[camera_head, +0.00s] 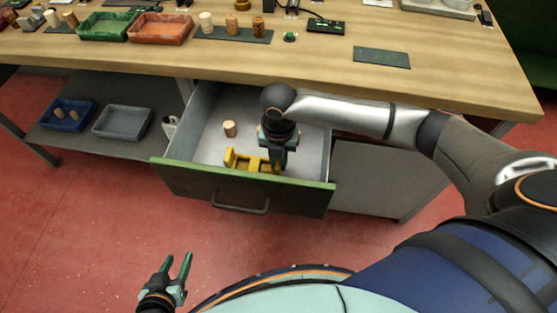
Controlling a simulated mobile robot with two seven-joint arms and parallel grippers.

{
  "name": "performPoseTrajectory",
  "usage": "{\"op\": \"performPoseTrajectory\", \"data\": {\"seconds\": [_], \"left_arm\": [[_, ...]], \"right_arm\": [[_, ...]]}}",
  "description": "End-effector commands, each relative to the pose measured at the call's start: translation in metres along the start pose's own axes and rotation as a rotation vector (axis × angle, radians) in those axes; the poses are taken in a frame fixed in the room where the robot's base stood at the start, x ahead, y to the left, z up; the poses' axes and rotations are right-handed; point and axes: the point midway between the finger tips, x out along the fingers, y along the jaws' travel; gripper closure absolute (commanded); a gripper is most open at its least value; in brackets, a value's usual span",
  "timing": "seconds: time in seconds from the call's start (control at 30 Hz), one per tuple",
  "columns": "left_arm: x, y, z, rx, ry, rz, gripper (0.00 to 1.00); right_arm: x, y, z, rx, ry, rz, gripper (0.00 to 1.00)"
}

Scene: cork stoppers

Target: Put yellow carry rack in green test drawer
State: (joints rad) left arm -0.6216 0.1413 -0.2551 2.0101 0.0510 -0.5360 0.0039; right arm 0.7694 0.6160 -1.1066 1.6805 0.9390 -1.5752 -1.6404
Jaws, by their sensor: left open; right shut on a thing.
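The green-edged test drawer (308,184) is pulled out below the wooden table. The yellow carry rack (236,160) is in the drawer's space, close behind its front panel. My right gripper (272,157) reaches down into the drawer and is shut on the rack; its fingertips are partly hidden. I cannot tell whether the rack touches the drawer floor. A cork stopper (230,128) stands in the drawer, behind and left of the rack. My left gripper (180,268) is open and empty, low in front of the drawer, over the red floor.
The wooden tabletop (300,68) holds a green tray (106,27), a red tray (160,28), several cork stoppers and a dark mat (382,57). A shelf at left holds a blue tray (67,116) and a grey tray (121,122). The floor left of the drawer is clear.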

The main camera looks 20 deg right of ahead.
Motion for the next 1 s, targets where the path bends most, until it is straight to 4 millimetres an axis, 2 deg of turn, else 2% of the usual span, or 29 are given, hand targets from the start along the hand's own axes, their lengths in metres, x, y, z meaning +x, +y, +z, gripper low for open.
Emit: {"op": "performPoseTrajectory", "data": {"seconds": [0.23, 0.27, 0.53, 0.83, 1.0], "left_arm": [[0.000, 0.000, -0.002, 0.002, 0.004, 0.001, 0.55], [0.000, 0.000, -0.002, 0.002, 0.004, 0.001, 0.55], [0.000, 0.000, 0.000, 0.001, 0.003, 0.001, 0.55], [-0.001, 0.001, 0.005, -0.001, -0.007, 0.001, 0.55], [-0.006, 0.001, 0.000, -0.001, -0.004, -0.001, 0.55]], "right_arm": [[0.002, 0.001, 0.000, 0.001, 0.000, 0.002, 1.00], [0.002, 0.000, 0.000, 0.001, 0.000, 0.000, 0.82], [0.002, 0.000, 0.000, 0.001, 0.000, 0.000, 0.53], [-0.002, 0.000, 0.000, 0.000, -0.001, 0.001, 0.53], [-0.028, 0.001, 0.001, 0.001, -0.003, 0.003, 0.53]]}}
